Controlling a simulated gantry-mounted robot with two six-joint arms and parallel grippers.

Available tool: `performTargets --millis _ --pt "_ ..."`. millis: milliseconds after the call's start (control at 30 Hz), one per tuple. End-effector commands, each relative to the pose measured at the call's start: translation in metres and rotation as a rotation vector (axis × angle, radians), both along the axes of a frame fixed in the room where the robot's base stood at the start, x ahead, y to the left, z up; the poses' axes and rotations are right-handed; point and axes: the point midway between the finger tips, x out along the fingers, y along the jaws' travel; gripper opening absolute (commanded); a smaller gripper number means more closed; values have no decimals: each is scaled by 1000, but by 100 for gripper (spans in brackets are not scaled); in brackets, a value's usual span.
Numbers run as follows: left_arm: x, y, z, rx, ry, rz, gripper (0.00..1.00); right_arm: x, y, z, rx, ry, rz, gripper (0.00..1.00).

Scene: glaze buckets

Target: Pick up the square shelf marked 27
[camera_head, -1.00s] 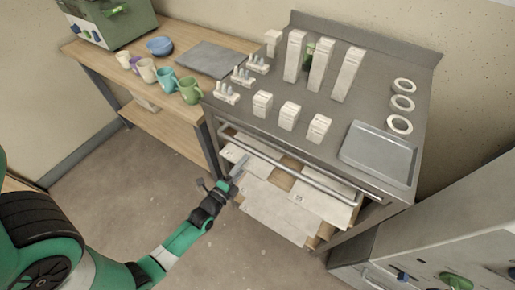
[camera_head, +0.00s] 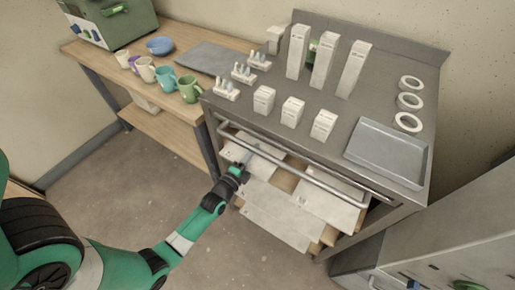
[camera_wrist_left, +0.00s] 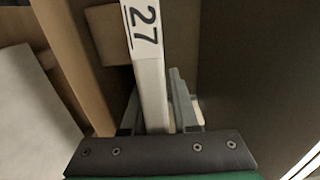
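The white shelf marked 27 (camera_wrist_left: 146,60) runs down the middle of the left wrist view, its narrow numbered edge facing the camera. My left gripper (camera_wrist_left: 155,100) has one finger on each side of this edge. The fingers look open around the shelf; whether either touches it is hard to tell. In the head view my left gripper (camera_head: 240,168) is at the front left of the rack under the metal table, where several white shelves lie. I cannot read the number there. My right gripper is not in view.
The metal table (camera_head: 335,110) has a front rail (camera_head: 290,165) just above the gripper. White boxes and a grey tray (camera_head: 388,152) stand on top. Other white shelves (camera_head: 275,215) lie in the rack. Mugs stand on the wooden bench at left. The floor in front is clear.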

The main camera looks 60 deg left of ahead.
Motion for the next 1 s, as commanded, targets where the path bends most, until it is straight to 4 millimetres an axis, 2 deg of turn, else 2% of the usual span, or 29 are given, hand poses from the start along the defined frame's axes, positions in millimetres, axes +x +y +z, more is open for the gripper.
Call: performTargets --millis 33,133,1000 --pt "0 0 0 0 0 0 17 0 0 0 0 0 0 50" --pt "0 0 0 0 0 0 0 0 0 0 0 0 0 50" --pt "0 0 0 1 0 0 0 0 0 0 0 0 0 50"
